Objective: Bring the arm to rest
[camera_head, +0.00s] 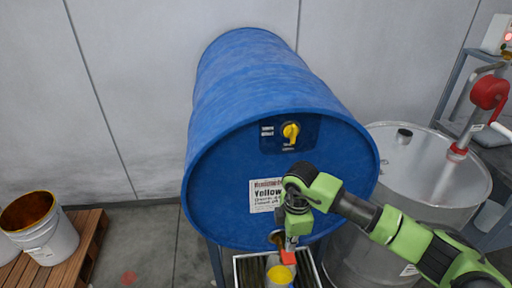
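My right arm, green and black, comes in from the lower right. My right gripper (290,246) points down in front of the lower face of a blue drum (240,150). A small red part (289,257) shows at its tip; I cannot tell whether the fingers touch it or whether they are open or shut. Below it a container with yellow on it (279,276) stands over a grate (250,268), partly cut off by the frame. My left gripper is not in view.
The drum lies on its side with a yellow knob (291,132) and a label (264,196). A metal drum (440,180) with a red-handled pump (489,95) stands at right, behind my arm. A white bucket (46,240) sits on a wooden pallet (88,232) at left.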

